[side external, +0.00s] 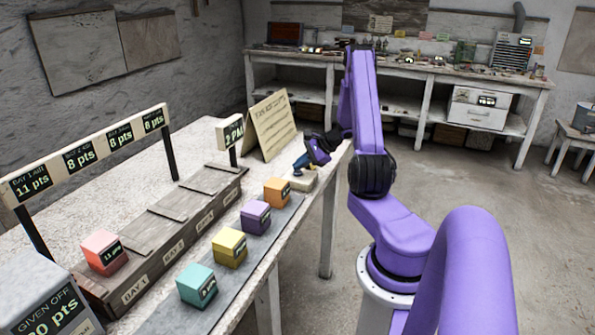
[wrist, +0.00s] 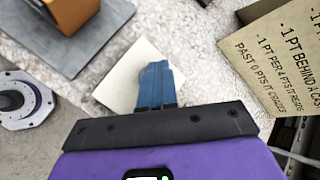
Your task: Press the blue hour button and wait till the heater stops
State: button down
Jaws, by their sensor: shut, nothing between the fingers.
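My gripper (side external: 301,164) points down at a small cream block (side external: 301,182) at the bench's far right edge in the side view. In the wrist view its blue fingers (wrist: 155,88) are together and empty, over the cream block's square top (wrist: 118,84). A rounded blue shape shows at the fingertips; I cannot tell whether it is the blue hour button or the fingers themselves, nor whether they touch it. A "2 PM" sign (side external: 232,133) stands behind the block. I cannot pick out a heater for certain.
Orange (side external: 276,192), purple (side external: 255,218), yellow (side external: 229,248) and teal (side external: 196,286) cubes line a grey strip. A coral cube (side external: 103,252) sits on the bay 1 end of a long wooden unit (side external: 178,222). A lettered board (side external: 270,124) leans near my gripper.

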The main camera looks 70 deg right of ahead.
aim_at(300, 172)
jog(key=shift+r, duration=0.9)
jog(key=shift+r, duration=2.55)
